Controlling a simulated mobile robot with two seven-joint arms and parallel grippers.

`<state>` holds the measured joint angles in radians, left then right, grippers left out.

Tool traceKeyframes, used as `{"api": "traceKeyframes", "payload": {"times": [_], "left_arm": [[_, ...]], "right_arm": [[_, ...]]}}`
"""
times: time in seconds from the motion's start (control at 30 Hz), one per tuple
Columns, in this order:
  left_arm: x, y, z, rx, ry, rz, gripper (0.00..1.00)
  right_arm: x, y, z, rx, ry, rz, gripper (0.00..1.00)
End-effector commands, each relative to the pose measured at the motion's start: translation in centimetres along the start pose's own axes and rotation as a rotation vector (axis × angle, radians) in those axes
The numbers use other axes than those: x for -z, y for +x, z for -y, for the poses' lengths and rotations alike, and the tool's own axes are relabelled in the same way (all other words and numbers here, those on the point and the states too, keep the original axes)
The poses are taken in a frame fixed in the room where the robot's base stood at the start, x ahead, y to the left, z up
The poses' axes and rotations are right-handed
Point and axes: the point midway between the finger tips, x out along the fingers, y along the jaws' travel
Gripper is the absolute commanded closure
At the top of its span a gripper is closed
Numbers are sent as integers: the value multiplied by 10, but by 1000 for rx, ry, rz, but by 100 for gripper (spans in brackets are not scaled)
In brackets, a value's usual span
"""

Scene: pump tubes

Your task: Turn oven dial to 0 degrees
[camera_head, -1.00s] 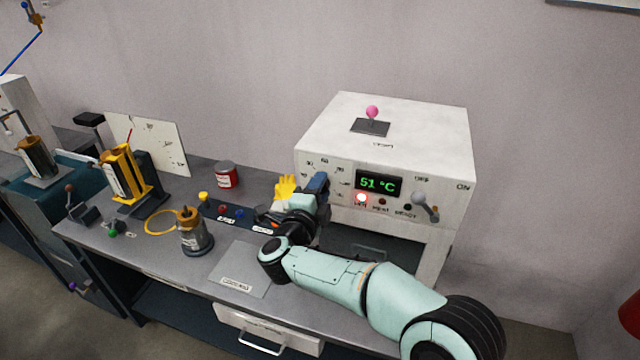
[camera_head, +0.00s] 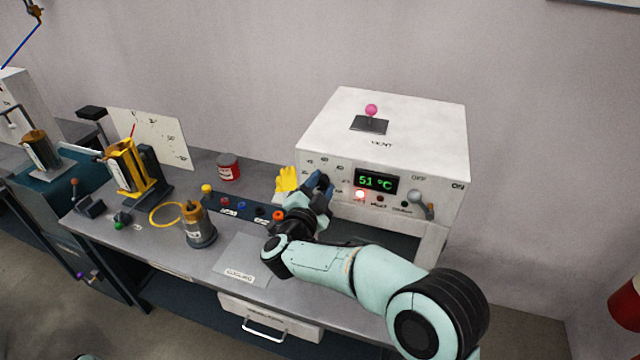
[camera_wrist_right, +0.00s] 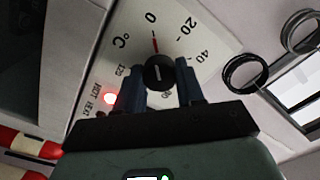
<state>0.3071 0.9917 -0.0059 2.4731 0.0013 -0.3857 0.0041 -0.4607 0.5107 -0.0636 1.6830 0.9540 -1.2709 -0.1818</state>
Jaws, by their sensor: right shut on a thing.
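The white oven (camera_head: 385,125) stands at the back of the bench, and its display (camera_head: 376,181) reads 51 °C. In the right wrist view, the black oven dial (camera_wrist_right: 159,73) sits on a white scale, and a thin red mark above it points close to the 0. My right gripper (camera_wrist_right: 162,88) has one blue finger on each side of the dial and is shut on it. In the head view my right gripper (camera_head: 318,184) is at the left of the oven front and hides the dial. My left gripper is out of view.
A lit red lamp (camera_head: 360,195) and a lever switch (camera_head: 421,203) are on the oven front. A yellow glove-like thing (camera_head: 287,179) is beside my right gripper. A metal pump part (camera_head: 199,226), a red can (camera_head: 228,167) and a yellow ring (camera_head: 166,215) are on the bench.

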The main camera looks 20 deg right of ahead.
Motion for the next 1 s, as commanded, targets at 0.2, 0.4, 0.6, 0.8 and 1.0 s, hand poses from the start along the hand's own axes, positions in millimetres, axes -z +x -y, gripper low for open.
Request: {"api": "traceKeyframes", "payload": {"times": [0.2,0.4,0.6,0.8,1.0], "left_arm": [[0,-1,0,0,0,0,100],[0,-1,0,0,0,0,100],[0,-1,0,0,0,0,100],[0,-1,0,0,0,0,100],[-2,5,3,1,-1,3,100]], "right_arm": [[0,0,0,1,-16,1,93],[0,0,0,1,-16,1,93],[0,0,0,1,-15,1,37],[0,0,0,1,-13,0,37],[-2,-15,0,2,-12,2,37]]}}
